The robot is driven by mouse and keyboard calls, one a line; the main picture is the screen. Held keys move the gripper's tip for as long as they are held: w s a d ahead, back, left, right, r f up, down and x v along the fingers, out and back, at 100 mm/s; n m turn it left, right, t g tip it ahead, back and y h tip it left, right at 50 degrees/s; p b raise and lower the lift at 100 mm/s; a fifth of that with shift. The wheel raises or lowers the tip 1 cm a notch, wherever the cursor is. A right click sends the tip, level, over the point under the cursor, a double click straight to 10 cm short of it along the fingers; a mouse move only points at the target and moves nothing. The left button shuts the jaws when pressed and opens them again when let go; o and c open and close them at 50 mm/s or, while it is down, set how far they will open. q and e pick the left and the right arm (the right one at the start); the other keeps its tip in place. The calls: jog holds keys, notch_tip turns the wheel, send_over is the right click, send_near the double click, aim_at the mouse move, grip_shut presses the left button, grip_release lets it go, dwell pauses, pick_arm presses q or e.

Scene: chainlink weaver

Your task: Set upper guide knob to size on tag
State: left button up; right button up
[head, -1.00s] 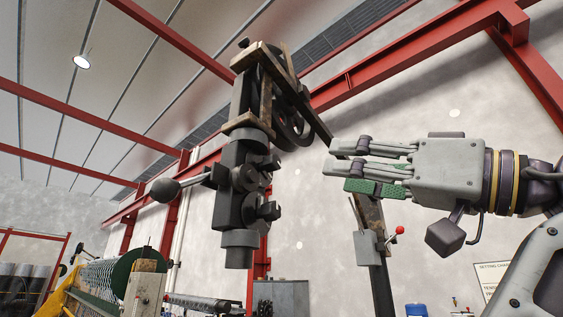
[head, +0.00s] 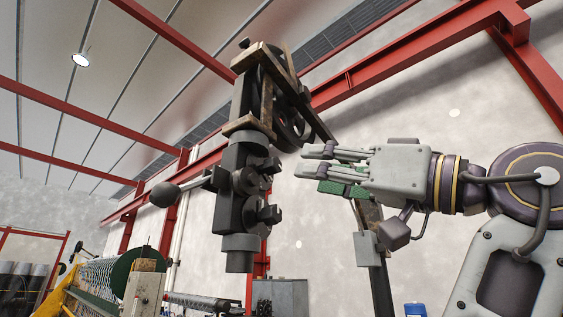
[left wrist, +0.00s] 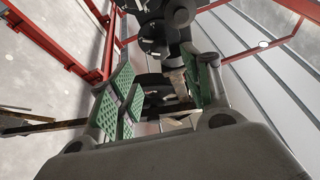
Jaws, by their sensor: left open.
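A dark machine head (head: 235,205) hangs in the middle of the head view, with stacked dark round knobs on its right side. The higher of these (head: 247,180) sits above a lower one (head: 268,214); I cannot tell for certain which is the upper guide knob. My left gripper (head: 307,162) is open and empty, to the right of the knobs and apart from them, pointing left. In the left wrist view its green-padded fingers (left wrist: 163,88) are spread, with dark round machine parts (left wrist: 155,45) beyond them. No size tag is readable. My right gripper is not in view.
A ball-ended lever (head: 165,194) sticks out left of the machine head. A wooden frame with a dark wheel (head: 290,125) is above. A post with a grey box (head: 368,248) stands below my gripper. Chainlink mesh (head: 95,280) is at lower left.

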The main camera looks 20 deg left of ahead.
aim_at(277, 165)
pick_arm(q)
jog(key=p+x, duration=0.2)
jog(key=x, duration=0.7)
jog(key=shift+a, duration=0.1)
jog(key=shift+c, duration=0.3)
jog(key=c, duration=1)
jog(key=shift+o, duration=0.2)
jog(key=shift+s+m+t, duration=0.1)
jog(key=shift+m+t, duration=0.2)
jog(key=shift+m, duration=0.5)
jog(key=shift+m+b, duration=0.3)
jog(key=shift+m+t+h+b, duration=0.45)
jog(key=shift+m+t+h, duration=0.4)
jog(key=shift+m, duration=1.05)
